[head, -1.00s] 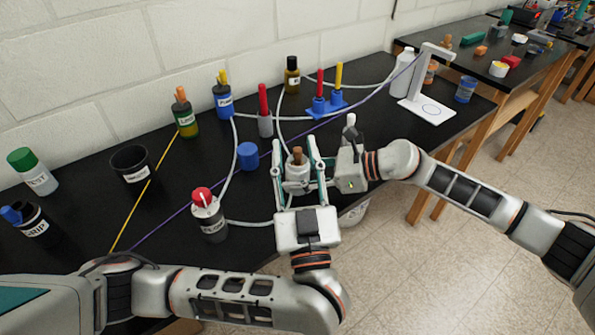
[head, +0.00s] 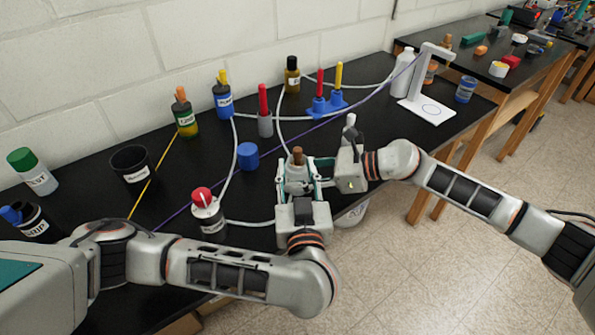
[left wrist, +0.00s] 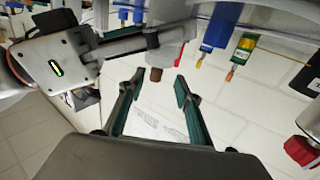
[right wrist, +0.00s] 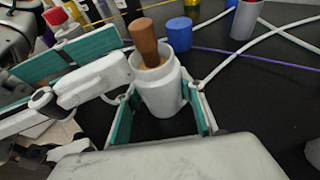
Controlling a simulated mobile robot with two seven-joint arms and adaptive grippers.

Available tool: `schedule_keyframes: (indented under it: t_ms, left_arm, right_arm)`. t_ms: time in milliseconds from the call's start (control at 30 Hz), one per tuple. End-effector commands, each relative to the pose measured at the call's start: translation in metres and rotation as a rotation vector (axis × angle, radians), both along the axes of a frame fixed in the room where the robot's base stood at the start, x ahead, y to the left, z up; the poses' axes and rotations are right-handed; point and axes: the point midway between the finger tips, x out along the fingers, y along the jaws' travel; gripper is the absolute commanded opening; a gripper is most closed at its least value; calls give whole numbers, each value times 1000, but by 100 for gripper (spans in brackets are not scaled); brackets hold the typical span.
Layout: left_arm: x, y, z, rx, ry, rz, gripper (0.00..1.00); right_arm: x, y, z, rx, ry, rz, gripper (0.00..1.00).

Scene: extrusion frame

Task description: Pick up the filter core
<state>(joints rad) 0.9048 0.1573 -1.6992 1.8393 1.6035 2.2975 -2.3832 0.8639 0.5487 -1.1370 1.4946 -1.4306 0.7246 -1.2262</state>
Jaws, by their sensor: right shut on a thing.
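The filter core appears to be the brown cylinder (head: 297,154) standing upright in the mouth of a white housing (right wrist: 158,98). In the right wrist view the core's brown upper part (right wrist: 144,40) sticks out and its lower end is hidden inside. My right gripper (right wrist: 158,115) is shut on the white housing, with teal pads on both sides of it. My left gripper (left wrist: 157,78) is open, its two fingers spread apart. In the left wrist view the core (left wrist: 155,74) shows between the fingertips, with no clear contact.
A red-topped bottle (head: 207,212) and a blue cylinder (head: 248,156) stand left of the grippers. A grey tube with a red top (head: 264,112) and a blue rack (head: 327,104) are behind. White hoses and a purple cord cross the black bench.

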Motion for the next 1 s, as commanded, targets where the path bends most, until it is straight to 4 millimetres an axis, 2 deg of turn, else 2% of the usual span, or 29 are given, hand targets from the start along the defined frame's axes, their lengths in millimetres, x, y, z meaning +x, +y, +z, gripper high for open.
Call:
schedule_keyframes:
  t_ms: [167, 533, 833, 867, 967, 1000]
  left_arm:
    - [9, -1, 2, 2, -3, -1, 34]
    - [50, -1, 4, 2, -3, 1, 34]
    - [54, -1, 3, 0, 0, -1, 34]
    - [54, -1, 3, 0, 0, -1, 29]
    - [54, -1, 3, 0, 0, -1, 3]
    - [53, -1, 3, 0, 0, -1, 0]
  right_arm:
    - [0, 0, 0, 0, 0, 0, 14]
    - [0, 0, 0, 0, 0, 0, 14]
    - [0, 0, 0, 0, 0, 0, 14]
    - [0, 0, 0, 0, 0, 0, 14]
    - [0, 0, 0, 0, 0, 0, 14]
    - [0, 0, 0, 0, 0, 0, 14]
